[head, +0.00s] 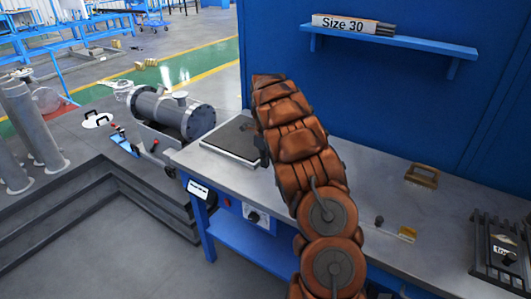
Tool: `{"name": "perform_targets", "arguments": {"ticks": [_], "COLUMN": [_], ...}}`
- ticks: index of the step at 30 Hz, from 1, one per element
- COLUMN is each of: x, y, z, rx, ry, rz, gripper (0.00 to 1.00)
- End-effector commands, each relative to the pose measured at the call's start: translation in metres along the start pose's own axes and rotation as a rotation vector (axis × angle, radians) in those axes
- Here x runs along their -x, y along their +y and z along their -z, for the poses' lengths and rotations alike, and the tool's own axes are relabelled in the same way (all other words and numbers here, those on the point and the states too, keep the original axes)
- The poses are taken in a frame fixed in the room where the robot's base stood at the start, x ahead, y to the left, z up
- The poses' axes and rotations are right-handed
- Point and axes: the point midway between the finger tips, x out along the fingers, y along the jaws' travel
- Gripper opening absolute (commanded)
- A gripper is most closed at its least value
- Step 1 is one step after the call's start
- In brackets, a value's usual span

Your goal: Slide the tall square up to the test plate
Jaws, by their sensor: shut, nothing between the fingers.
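A flat square plate with a dark top and a pale rim (228,140), which looks like the test plate, lies at the left end of the grey bench. My orange arm rises across the bench and covers the area just right of the plate. A small dark shape (262,151) shows at the arm's left edge, close to the plate's right side. I cannot tell whether it is part of my gripper or another thing. My gripper's fingers are hidden behind the arm. I cannot make out the tall square.
The bench top (365,190) is mostly clear right of my arm. A brown wooden-looking frame (422,176), a yellow label (407,234) and a dark slotted rack (499,252) are there. A blue shelf (400,44) is on the blue wall. A flanged grey shell (172,112) stands left.

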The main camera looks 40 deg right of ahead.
Motion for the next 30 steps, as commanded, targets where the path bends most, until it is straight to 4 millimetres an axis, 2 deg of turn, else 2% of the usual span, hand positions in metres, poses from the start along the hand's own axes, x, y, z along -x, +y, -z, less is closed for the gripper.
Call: {"name": "perform_targets", "arguments": {"ticks": [8,18,30], "x": [-0.044,-0.041,-0.043], "y": [0.000,0.000,0.000], "z": [0.002,0.033,0.040], "rx": [-0.001,-0.001,0.001], "ry": [0.003,0.001,0.000], "rz": [-0.003,0.000,-0.001], "gripper": [0.00,0.00,0.00]}}
